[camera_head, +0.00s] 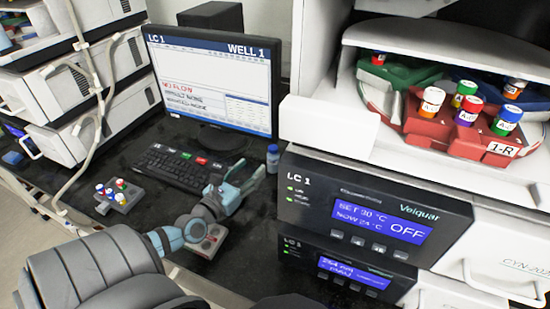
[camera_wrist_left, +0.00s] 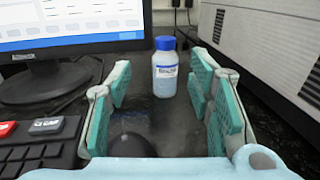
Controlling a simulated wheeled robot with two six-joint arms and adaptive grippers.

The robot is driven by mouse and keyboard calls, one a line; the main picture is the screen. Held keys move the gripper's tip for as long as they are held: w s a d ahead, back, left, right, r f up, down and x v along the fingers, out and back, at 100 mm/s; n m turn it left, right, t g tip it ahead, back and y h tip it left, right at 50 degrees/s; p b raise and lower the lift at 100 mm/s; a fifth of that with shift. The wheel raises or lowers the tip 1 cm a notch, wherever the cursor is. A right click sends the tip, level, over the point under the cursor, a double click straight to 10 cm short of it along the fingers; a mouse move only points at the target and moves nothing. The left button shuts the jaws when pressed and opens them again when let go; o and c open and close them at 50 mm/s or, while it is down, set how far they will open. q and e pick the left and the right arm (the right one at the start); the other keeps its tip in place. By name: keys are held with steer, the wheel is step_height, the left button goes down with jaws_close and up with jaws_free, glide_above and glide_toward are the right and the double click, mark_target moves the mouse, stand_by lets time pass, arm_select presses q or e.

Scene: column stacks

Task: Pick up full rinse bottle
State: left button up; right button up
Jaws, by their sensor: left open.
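The rinse bottle (camera_head: 272,158) is small, with a blue cap and a white label. It stands upright on the black bench, right of the monitor and beside the LC 1 unit. In the left wrist view the bottle (camera_wrist_left: 165,68) stands ahead, past the fingertips and roughly centred between them. My left gripper (camera_head: 243,183) is open and empty, a short way in front of the bottle and apart from it. It also shows in the left wrist view (camera_wrist_left: 160,90), with teal finger pads on both sides. My right gripper is not in view.
A monitor (camera_head: 215,75) and keyboard (camera_head: 180,167) are left of the bottle. The LC 1 unit (camera_head: 370,215) stands close on the right. A small vial rack (camera_head: 118,195) and a grey box with red buttons (camera_head: 205,240) are on the bench. An open vial carousel (camera_head: 450,125) is upper right.

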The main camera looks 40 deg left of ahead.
mark_target(270, 152)
arm_select(q)
steer(key=w, duration=0.4)
steer(key=w+b, duration=0.1)
steer(key=w, duration=0.1)
steer(key=shift+w+a, duration=0.15)
steer(key=shift+a, duration=0.1)
steer(key=w+b, duration=0.1)
steer(key=w, duration=0.4)
steer(key=shift+b, duration=0.3)
steer(key=shift+w, duration=0.15)
steer(key=shift+a+r, duration=0.1)
steer(key=shift+r, duration=0.05)
steer(key=c, duration=0.9)
